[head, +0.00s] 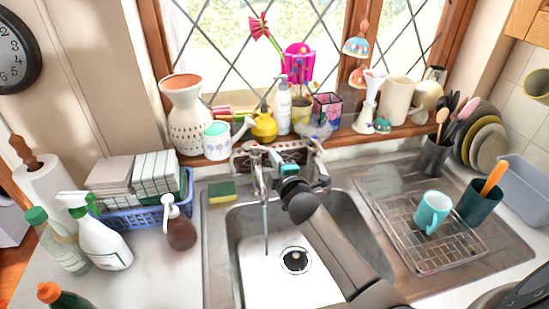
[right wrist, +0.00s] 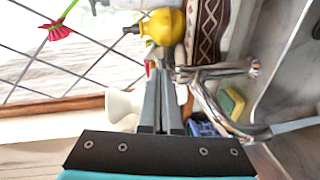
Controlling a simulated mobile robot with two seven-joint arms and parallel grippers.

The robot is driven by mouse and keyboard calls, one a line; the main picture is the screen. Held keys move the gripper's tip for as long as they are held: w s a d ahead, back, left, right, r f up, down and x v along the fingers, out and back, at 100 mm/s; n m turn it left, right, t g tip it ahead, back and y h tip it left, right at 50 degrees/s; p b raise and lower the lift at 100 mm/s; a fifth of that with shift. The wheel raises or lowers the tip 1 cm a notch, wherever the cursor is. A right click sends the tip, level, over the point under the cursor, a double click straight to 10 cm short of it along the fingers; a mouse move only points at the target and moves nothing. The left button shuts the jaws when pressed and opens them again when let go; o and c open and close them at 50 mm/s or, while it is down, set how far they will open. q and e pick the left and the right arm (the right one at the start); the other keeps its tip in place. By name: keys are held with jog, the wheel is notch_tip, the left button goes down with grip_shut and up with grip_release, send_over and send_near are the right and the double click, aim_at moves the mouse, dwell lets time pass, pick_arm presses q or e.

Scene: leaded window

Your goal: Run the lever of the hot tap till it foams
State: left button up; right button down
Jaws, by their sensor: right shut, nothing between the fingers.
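The chrome tap (head: 258,175) stands at the back edge of the sink, below the window sill. A thin grey-blue stream (head: 266,232) hangs from its spout into the basin. In the right wrist view the tap (right wrist: 212,100) is close, with a chrome lever (right wrist: 222,69) reaching across beside my fingertips. My right gripper (head: 287,168) is at the tap, its fingers mostly hidden by my wrist in the head view. In the right wrist view its fingers (right wrist: 160,75) are shut and empty, near the lever's end; whether they touch it I cannot tell. My left gripper is not in view.
The sink basin (head: 350,225) has a bright white floor around the drain (head: 296,260); I cannot tell whether that is foam. A sponge (head: 222,191) lies left of the tap. A dish rack (head: 405,235) holds a turquoise mug (head: 432,212). Vases and bottles crowd the sill (head: 390,133).

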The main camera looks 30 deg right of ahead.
aim_at(282, 152)
jog(key=shift+d, duration=0.1)
jog(key=shift+w+d, duration=0.35)
jog(key=shift+d, duration=0.45)
jog(key=shift+w+d, duration=0.35)
jog(key=shift+d, duration=0.4)
